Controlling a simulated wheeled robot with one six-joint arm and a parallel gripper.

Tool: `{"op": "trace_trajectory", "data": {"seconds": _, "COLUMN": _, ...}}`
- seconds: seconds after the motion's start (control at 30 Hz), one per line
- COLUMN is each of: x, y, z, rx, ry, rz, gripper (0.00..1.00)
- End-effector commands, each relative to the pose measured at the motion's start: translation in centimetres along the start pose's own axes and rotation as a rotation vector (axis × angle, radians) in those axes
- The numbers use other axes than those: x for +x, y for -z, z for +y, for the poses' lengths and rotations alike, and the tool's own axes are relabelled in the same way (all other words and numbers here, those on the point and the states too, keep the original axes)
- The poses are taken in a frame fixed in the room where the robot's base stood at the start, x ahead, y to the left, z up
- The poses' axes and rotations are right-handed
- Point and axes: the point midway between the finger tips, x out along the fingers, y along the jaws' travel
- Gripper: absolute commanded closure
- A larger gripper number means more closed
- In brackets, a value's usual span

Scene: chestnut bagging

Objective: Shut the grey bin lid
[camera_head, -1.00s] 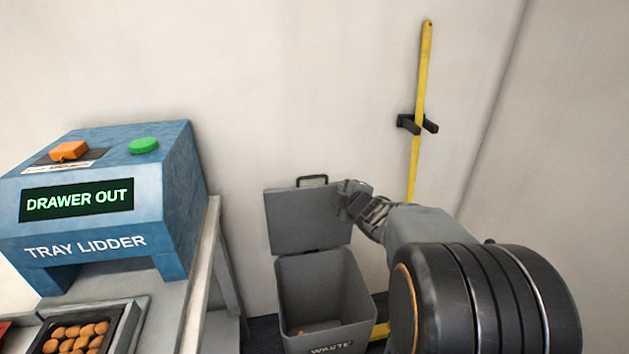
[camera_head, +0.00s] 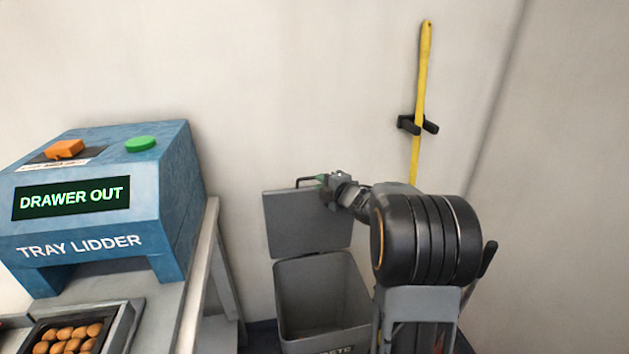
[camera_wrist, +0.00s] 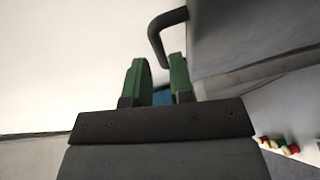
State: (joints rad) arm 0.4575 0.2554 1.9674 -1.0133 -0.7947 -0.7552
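The grey bin (camera_head: 322,300) stands on the floor against the wall. Its lid (camera_head: 305,225) is raised upright at the back, with a dark handle (camera_head: 306,182) on its top edge. My gripper (camera_head: 325,184) is at the right end of this handle, by the lid's top edge. In the wrist view, the two green fingers of my gripper (camera_wrist: 160,80) are apart with a gap between them. The lid (camera_wrist: 240,35) fills the upper right there, and the bent handle (camera_wrist: 166,30) is just beyond the fingertips. I see nothing between the fingers.
A blue tray lidder (camera_head: 105,215) reading "DRAWER OUT" stands on a table at the left, with a tray of chestnuts (camera_head: 72,338) in front. A yellow pole (camera_head: 421,90) hangs on the wall at the right. Bare wall lies behind the lid.

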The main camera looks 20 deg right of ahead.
Motion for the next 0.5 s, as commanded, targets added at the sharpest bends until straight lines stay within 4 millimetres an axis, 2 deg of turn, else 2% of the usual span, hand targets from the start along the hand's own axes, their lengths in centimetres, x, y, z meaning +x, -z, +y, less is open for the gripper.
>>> {"op": "trace_trajectory", "data": {"seconds": 0.2, "x": 3.0, "y": 0.0, "z": -0.1, "rx": 0.001, "ry": 0.000, "rz": 0.001, "gripper": 0.79}}
{"op": "trace_trajectory", "data": {"seconds": 0.5, "x": 4.5, "y": 0.0, "z": 0.0, "rx": 0.001, "ry": -0.001, "rz": 0.000, "gripper": 0.79}}
